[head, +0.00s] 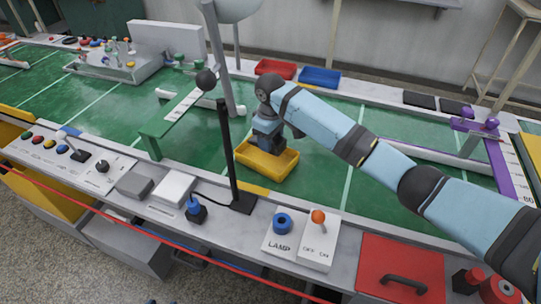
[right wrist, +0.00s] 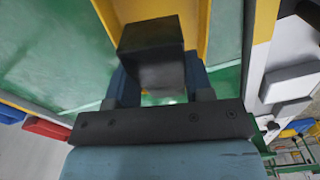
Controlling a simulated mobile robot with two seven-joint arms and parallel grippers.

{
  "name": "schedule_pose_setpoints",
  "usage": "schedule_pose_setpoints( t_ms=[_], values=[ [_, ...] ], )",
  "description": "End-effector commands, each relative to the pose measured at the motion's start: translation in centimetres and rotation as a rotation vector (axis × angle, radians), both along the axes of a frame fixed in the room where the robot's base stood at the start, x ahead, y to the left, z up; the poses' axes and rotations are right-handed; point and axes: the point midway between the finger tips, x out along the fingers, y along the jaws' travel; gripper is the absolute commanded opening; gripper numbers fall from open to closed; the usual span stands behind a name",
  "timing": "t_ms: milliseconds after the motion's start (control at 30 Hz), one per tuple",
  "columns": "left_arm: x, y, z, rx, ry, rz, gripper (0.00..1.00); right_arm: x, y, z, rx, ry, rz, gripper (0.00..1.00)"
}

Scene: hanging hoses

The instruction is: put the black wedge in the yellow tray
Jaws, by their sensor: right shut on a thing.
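The yellow tray (head: 268,176) lies on the green table top near the middle of the head view. My right gripper (head: 267,143) points down over the tray. In the right wrist view my right gripper (right wrist: 158,82) is shut on the black wedge (right wrist: 152,58), a dark block between its two fingers. Yellow walls of the tray (right wrist: 204,28) show on both sides of the wedge in that view. The wedge is hidden in the head view, and I cannot tell whether it touches the tray floor. My left gripper is not in view.
A red tray (head: 276,69) and a blue tray (head: 319,78) lie behind. A lamp switch panel (head: 281,232) is in front. Green surface right of the tray is clear.

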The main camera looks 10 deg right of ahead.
Motion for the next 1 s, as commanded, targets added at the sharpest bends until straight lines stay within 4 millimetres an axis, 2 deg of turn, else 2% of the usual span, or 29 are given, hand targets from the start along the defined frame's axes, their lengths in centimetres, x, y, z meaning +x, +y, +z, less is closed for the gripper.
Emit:
schedule_pose_setpoints(
  t_ms=[167, 400, 800, 833, 933, 1000],
  values=[
    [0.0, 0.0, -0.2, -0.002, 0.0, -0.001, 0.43, 0.0, 0.0, -1.5, -0.001, 0.001, 0.0, 0.21],
    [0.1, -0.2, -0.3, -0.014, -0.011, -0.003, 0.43, 0.0, 0.0, -5.5, -0.001, 0.001, 0.0, 0.21],
    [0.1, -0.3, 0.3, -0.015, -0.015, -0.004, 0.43, 0.0, 0.0, -6.0, 0.0, 0.0, 0.001, 0.21],
    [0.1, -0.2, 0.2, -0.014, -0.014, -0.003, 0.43, 0.0, 0.0, -6.1, 0.0, 0.0, 0.001, 0.5],
    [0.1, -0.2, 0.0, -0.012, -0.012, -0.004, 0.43, 0.0, 0.0, -6.1, 0.0, 0.0, 0.001, 0.73],
    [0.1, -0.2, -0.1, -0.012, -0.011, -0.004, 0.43, 0.0, 0.0, -6.1, 0.0, 0.0, 0.001, 0.73]
  ],
)
